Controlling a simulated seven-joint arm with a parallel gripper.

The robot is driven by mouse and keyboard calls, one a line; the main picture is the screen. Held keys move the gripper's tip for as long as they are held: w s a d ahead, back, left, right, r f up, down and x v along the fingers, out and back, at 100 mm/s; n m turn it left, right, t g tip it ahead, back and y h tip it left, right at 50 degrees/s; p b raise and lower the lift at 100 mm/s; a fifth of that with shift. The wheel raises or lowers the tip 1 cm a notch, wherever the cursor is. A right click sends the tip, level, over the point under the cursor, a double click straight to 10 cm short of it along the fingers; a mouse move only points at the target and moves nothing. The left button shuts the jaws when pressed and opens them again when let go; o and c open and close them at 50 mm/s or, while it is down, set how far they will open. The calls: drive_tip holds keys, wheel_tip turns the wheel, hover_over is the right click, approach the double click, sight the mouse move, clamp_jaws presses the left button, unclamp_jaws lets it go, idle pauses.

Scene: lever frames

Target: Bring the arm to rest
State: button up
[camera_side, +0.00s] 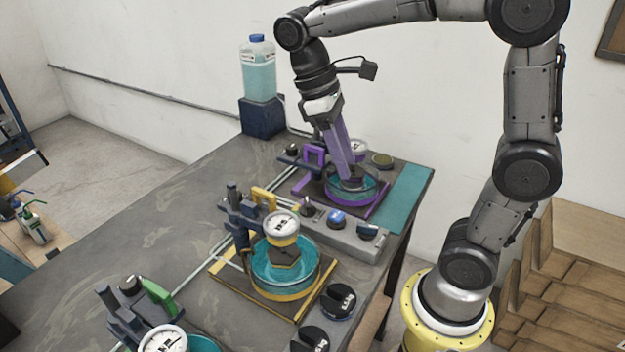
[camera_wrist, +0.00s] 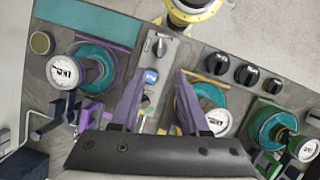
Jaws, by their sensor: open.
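My gripper (camera_side: 350,172) hangs down over the far end of the table in the side view, in front of the purple-trimmed lever frame (camera_side: 316,156). Its purple fingers are apart with nothing between them in the wrist view (camera_wrist: 158,88). There they frame a grey control panel (camera_wrist: 150,108) lying below. Whether the fingertips touch anything is hard to tell. The yellow-trimmed frame (camera_side: 263,196), with a round teal basin (camera_side: 262,272) and a white gauge (camera_side: 281,224), stands in the middle. The green-trimmed frame (camera_side: 157,298) is nearest the side camera.
The grey panel carries a blue button (camera_side: 337,217) and dark knobs. Several black knobs (camera_side: 338,300) stand along the table edge. A bottle of teal liquid (camera_side: 258,68) stands on a dark blue block (camera_side: 262,117) at the back. The table's left part is clear.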

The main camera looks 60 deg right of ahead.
drive_tip(key=s+a+f+m+t+y, duration=0.1)
drive_tip(key=s+a+f+m+t, duration=0.1)
drive_tip(key=s+t, duration=0.6)
drive_tip(key=shift+m+t, duration=0.4)
drive_tip(key=shift+t, duration=0.4)
